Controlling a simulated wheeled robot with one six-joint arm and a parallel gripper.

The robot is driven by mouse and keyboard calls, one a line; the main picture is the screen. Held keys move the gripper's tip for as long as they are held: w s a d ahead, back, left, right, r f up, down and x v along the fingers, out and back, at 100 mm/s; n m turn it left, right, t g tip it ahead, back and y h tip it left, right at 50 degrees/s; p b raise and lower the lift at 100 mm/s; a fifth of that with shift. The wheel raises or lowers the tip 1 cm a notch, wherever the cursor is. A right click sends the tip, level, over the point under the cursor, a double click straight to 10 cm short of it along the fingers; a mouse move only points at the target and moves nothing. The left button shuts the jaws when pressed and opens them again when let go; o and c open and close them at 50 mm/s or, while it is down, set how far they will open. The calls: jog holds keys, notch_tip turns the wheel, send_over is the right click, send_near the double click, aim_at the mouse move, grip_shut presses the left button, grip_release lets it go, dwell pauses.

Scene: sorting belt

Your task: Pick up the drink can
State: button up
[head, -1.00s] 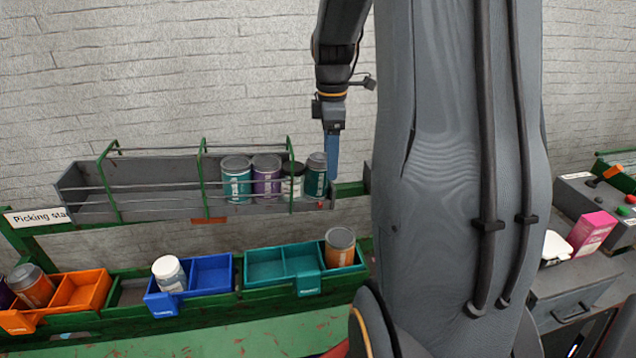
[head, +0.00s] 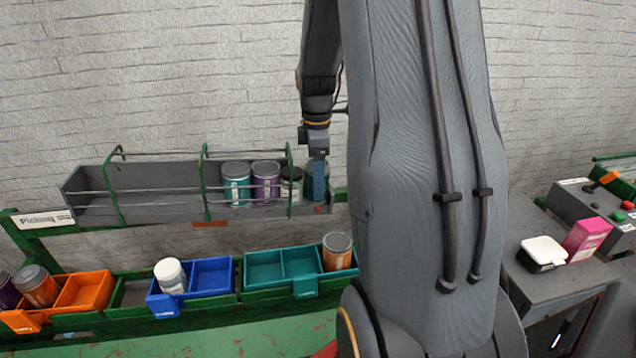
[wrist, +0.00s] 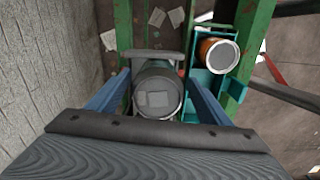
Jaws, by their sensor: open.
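A dark teal can (head: 308,182) with a grey lid stands upright at the right end of the grey rail shelf (head: 140,211), partly hidden behind my finger in the head view. In the wrist view the can (wrist: 158,92) is seen from above, between the two blue fingers. My gripper (wrist: 157,80) is open, with one finger on each side of the can. In the head view my gripper (head: 319,182) points down at the shelf's right end. I cannot tell whether either finger touches the can.
A teal can (head: 236,185), a purple can (head: 266,183) and a black-lidded jar (head: 291,184) stand left of it, behind green rails. Below are coloured bins; an orange can (head: 337,252) stands in the teal bin (head: 268,267). A control desk (head: 555,290) is at right.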

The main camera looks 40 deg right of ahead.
jog(key=shift+d+f+p, duration=0.15)
jog(key=shift+f+p, duration=0.25)
jog(key=shift+f, duration=1.1)
jog(key=c, duration=1.1)
jog(key=shift+r, duration=0.1)
notch_tip(320, 180, up, 10)
jog(key=b, duration=0.2)
jog(key=shift+b, duration=0.4)
jog(key=shift+s+a+r+p, duration=0.75)
jog(key=shift+s+p, duration=0.4)
jog(key=shift+s, duration=0.5)
jog(key=shift+s+a+r+p, duration=0.55)
jog(key=shift+s+a+p, duration=0.5)
jog(key=shift+s, duration=0.65)
jog(key=shift+s+a+r+p, duration=0.65)
jog(key=shift+s+p, duration=0.65)
jog(key=shift+s, duration=0.35)
